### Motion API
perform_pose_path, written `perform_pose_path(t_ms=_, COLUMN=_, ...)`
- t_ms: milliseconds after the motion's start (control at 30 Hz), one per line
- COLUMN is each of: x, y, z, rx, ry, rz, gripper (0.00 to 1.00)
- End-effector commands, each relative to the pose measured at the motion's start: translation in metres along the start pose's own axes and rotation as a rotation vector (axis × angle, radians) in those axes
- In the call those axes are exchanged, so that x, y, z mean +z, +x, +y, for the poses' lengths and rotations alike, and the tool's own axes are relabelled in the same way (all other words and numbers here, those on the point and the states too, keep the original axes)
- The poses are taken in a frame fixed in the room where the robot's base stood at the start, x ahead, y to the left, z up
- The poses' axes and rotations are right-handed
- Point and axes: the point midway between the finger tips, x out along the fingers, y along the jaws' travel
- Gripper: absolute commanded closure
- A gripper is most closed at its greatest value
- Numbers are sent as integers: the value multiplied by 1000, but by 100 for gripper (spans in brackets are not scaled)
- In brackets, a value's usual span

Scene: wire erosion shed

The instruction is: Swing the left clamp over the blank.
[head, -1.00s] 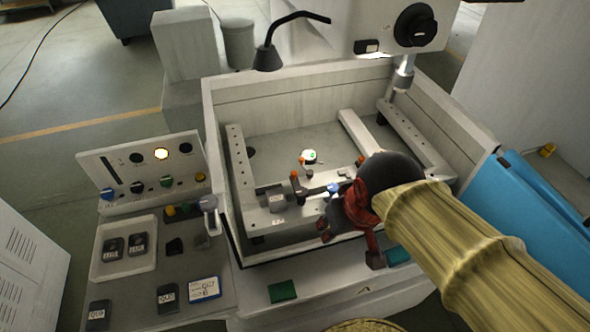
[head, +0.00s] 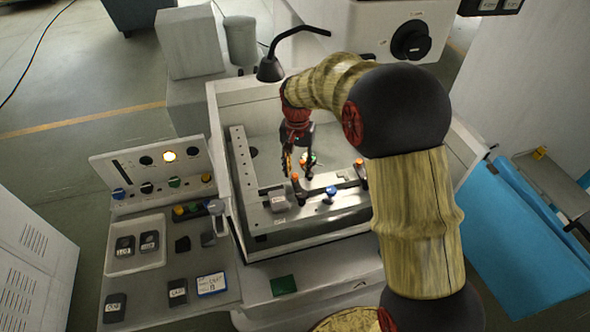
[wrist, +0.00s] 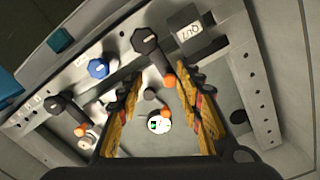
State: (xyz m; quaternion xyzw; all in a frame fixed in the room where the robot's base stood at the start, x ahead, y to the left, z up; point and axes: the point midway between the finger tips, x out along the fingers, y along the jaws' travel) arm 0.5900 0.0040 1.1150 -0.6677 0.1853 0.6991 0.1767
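The left clamp (head: 302,195) is a dark bar on the rail (head: 262,222) with an orange knob at its far end. In the wrist view the left clamp (wrist: 152,52) points from its dark pivot head into the tank, beside a grey labelled block (head: 279,200), apparently the blank. The block (wrist: 185,30) is clear of the bar. My gripper (head: 301,174) points down at the clamp's knob end. In the wrist view my gripper (wrist: 160,77) is open, with the orange knob between the finger lines, nearer the right finger. Contact cannot be told.
A blue knob (head: 331,190) and a second orange-knobbed clamp (head: 360,164) sit farther right on the rail. A round white part (wrist: 159,124) lies beyond it. The tank wall (head: 222,200) and lamp (head: 270,66) stand close by. A control panel (head: 150,172) is at left.

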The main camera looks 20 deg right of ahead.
Motion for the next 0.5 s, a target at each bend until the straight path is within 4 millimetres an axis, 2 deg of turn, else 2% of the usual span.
perform_pose_path(t_ms=33, x=-13, y=-5, z=-8, rx=-9, ry=49, rz=15, gripper=64)
perform_pose_path(t_ms=100, x=-25, y=-19, z=-15, rx=-26, ry=124, rz=39, gripper=64)
perform_pose_path(t_ms=167, x=-29, y=-25, z=-17, rx=-31, ry=175, rz=43, gripper=64)
perform_pose_path(t_ms=367, x=-26, y=-22, z=-15, rx=-27, ry=265, rz=35, gripper=64)
perform_pose_path(t_ms=500, x=-26, y=-8, z=-15, rx=-26, ry=271, rz=33, gripper=64)
